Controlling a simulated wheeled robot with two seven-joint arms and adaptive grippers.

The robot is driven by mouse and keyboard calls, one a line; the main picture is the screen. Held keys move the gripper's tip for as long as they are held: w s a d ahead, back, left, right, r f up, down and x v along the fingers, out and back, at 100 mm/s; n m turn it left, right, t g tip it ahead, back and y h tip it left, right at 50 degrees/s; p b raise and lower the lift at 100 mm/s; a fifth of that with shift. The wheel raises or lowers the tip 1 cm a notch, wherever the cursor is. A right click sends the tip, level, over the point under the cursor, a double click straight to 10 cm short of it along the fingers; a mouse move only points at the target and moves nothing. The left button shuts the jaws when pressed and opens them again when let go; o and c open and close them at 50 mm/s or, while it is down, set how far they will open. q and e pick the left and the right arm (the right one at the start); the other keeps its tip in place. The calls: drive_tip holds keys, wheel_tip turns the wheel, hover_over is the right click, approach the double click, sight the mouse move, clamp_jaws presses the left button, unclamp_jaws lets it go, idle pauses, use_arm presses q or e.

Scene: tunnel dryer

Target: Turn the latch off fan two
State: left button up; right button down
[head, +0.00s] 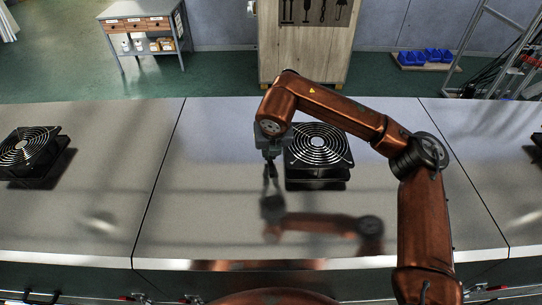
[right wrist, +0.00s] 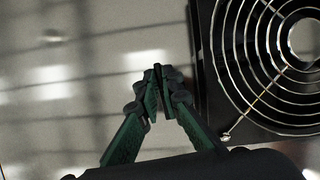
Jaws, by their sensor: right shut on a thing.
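A black square fan with a round wire guard (head: 319,146) stands on the middle panel of the grey metal top, taken here as fan two. Its guard and dark left side also show at the right of the right wrist view (right wrist: 262,60). My right gripper (head: 270,174) points down just left of this fan. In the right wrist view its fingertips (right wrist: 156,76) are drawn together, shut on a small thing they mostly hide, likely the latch. The latch cannot be made out clearly. My left gripper is not in view.
A similar fan (head: 28,148) stands on the left panel, and part of another (head: 537,142) shows at the right edge. The panel in front of the middle fan is clear. A drawer bench (head: 140,25) and blue bins (head: 425,57) stand beyond.

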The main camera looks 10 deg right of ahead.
sight(270, 172)
drive_tip(key=shift+m+b, duration=0.3)
drive_tip(key=shift+m, duration=0.4)
drive_tip(key=shift+r+h, duration=0.1)
drive_tip(key=shift+h, duration=0.2)
drive_tip(key=c, duration=2.1)
unclamp_jaws()
drive_tip(key=v, duration=1.1)
drive_tip(key=shift+r, duration=0.4)
